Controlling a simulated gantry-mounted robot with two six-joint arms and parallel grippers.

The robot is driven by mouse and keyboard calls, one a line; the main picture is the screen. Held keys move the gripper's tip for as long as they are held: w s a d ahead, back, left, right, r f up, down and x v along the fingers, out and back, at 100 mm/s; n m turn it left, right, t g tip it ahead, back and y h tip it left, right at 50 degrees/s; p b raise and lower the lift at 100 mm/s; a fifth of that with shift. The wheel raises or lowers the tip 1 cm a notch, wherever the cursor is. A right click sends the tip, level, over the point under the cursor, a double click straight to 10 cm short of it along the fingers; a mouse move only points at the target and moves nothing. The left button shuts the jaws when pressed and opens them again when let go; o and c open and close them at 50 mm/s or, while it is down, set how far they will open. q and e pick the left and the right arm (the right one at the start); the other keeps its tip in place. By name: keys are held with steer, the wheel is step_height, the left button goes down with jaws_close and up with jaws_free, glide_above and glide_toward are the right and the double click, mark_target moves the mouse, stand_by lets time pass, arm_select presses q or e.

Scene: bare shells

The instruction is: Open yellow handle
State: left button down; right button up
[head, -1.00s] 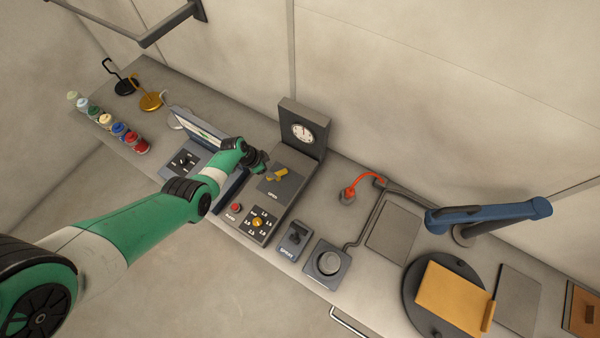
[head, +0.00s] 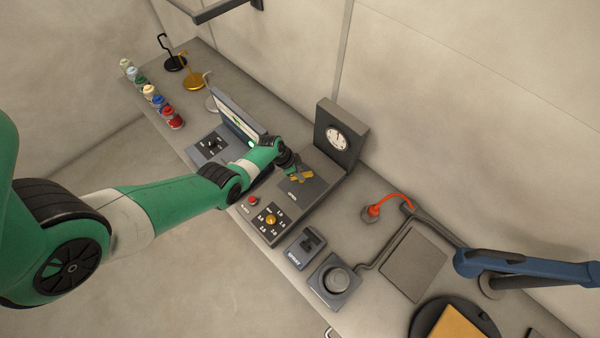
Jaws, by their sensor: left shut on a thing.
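The yellow handle (head: 305,177) sits on top of the grey box with the dial gauge (head: 337,139), in the middle of the head view. My left gripper (head: 296,172) reaches over the box from the left and is shut on the handle. Its fingers cover part of the handle, so the exact grip is partly hidden. My right gripper is not in view.
A yellow knob (head: 271,219) and a red button (head: 253,200) are in front of the handle. A tilted screen (head: 238,115) stands left of the box. Several small bottles (head: 172,118) line the far left. A blue arm-like fixture (head: 525,265) stands at right.

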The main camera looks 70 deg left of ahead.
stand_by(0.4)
arm_select(q)
steer(key=n+y+p, duration=0.1)
steer(key=n, duration=0.2)
steer(key=shift+d, duration=0.15)
steer(key=shift+n+y, duration=0.8)
steer(key=shift+n, duration=0.9)
steer(key=c, duration=0.7)
jaws_free()
steer(key=shift+g, duration=0.3)
